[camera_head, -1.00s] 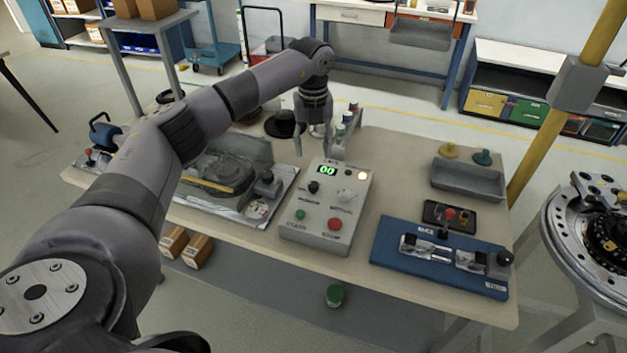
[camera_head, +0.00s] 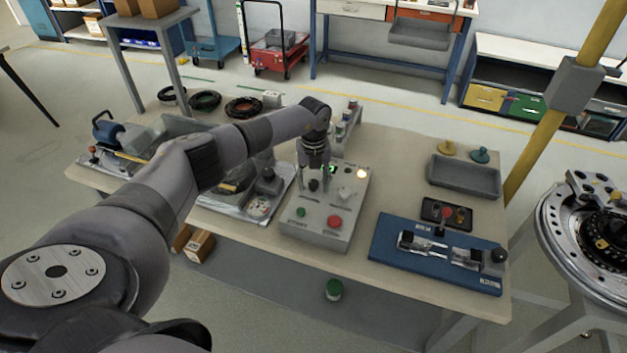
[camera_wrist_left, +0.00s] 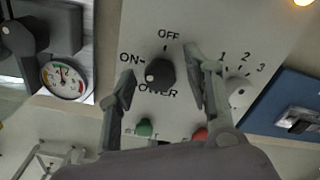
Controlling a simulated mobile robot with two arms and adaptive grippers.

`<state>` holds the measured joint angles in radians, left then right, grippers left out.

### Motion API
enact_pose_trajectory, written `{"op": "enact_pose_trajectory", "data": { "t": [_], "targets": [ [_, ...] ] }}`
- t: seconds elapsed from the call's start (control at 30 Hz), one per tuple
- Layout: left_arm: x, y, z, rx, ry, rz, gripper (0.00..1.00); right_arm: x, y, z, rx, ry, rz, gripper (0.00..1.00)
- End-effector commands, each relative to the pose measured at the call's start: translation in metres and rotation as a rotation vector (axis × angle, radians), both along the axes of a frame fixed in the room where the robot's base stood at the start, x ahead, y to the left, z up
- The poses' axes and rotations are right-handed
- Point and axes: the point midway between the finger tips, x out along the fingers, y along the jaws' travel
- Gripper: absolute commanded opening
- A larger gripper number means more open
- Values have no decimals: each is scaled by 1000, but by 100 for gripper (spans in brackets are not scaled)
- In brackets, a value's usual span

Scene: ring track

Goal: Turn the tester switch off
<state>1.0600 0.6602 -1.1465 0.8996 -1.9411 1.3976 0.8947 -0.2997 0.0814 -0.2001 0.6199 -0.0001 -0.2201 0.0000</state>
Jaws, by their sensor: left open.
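The tester (camera_head: 318,233) is a grey box on the workbench, with a lit lamp (camera_head: 361,174), a green button (camera_head: 300,212) and a red button (camera_head: 334,221). Its black power switch knob (camera_wrist_left: 160,73) shows in the left wrist view, with ON printed to its left, OFF above and POWER below. A pale mark sits on the knob's left side. My left gripper (camera_head: 313,183) is open and points down over the tester's upper left. In the left wrist view its fingers stand on both sides of the knob; I cannot tell whether they touch it. My arm partly hides the display.
A white selector knob (camera_wrist_left: 237,91) marked 1, 2, 3 is close to the right finger. A blue fixture board (camera_head: 385,255) and a grey tray (camera_head: 466,178) lie to the right. A gauge (camera_wrist_left: 63,80) is left of the tester. A yellow post (camera_head: 535,140) stands at the right.

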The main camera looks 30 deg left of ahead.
Motion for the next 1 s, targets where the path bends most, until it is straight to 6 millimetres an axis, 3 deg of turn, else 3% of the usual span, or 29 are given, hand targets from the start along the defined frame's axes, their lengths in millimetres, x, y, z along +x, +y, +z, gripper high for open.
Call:
{"op": "enact_pose_trajectory", "data": {
  "t": [0.73, 1.0],
  "targets": [
    [0, 0, 1, -1, -1, 0, 0, 0, 1, 0, 1, 0, -1, 40],
    [1, 0, 0, -1, -2, -22, 0, 0, 2, -3, 3, 0, -1, 40]
  ]
}}
